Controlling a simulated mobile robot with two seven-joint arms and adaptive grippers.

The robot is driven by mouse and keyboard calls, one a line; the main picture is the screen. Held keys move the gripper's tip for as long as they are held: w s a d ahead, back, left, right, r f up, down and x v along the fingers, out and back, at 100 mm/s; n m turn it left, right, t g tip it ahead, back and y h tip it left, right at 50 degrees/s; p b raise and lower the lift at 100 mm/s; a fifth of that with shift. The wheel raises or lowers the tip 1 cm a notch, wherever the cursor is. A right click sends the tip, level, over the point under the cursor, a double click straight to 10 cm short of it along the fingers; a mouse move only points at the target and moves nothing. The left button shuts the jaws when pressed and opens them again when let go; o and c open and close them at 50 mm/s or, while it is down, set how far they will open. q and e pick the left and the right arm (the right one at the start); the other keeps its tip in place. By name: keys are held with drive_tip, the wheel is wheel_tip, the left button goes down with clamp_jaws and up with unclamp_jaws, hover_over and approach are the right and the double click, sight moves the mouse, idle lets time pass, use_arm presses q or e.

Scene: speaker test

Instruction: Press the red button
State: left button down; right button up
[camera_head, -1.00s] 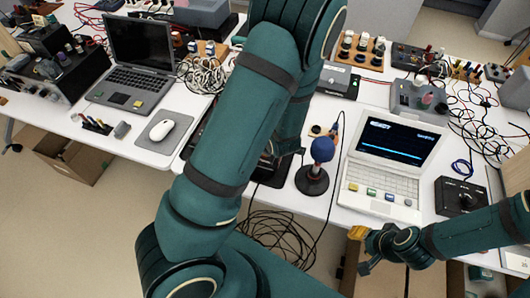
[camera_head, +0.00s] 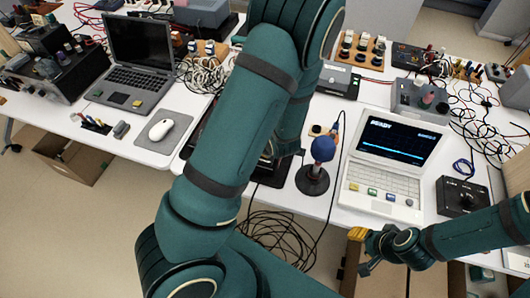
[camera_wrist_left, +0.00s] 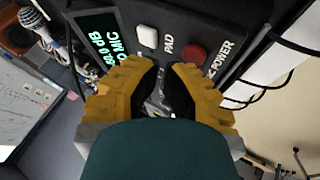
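The round red button (camera_wrist_left: 194,52), labelled POWER, is on the face of a dark box (camera_wrist_left: 215,22) in the left wrist view. A whitish button (camera_wrist_left: 147,37) labelled PAD sits left of it. My left gripper (camera_wrist_left: 164,67) has yellow fingers over the box's face, with a narrow gap between them and nothing visibly held. The red button is just beyond the right fingertip; I cannot tell whether they touch. In the head view my left arm hides the left fingertips and most of the box. My right gripper (camera_head: 357,235) is in front of the table's edge, its finger gap unclear.
A microphone (camera_head: 322,150) on a round stand and a white laptop (camera_head: 385,165) stand right of my left arm. A grey laptop (camera_head: 135,65) and a mouse (camera_head: 161,130) are at left. Cables lie on the table and floor.

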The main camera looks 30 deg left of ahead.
use_arm(q)
drive_tip(key=shift+f+b, duration=0.45)
drive_tip(key=shift+f, duration=0.05)
idle(0.6)
drive_tip(key=shift+r, duration=0.1)
drive_tip(key=shift+r+p, duration=0.9)
drive_tip(key=shift+r, duration=0.05)
wheel_tip(320, 180, up, 6)
drive_tip(key=p, duration=0.5)
drive_tip(key=shift+f, duration=0.1)
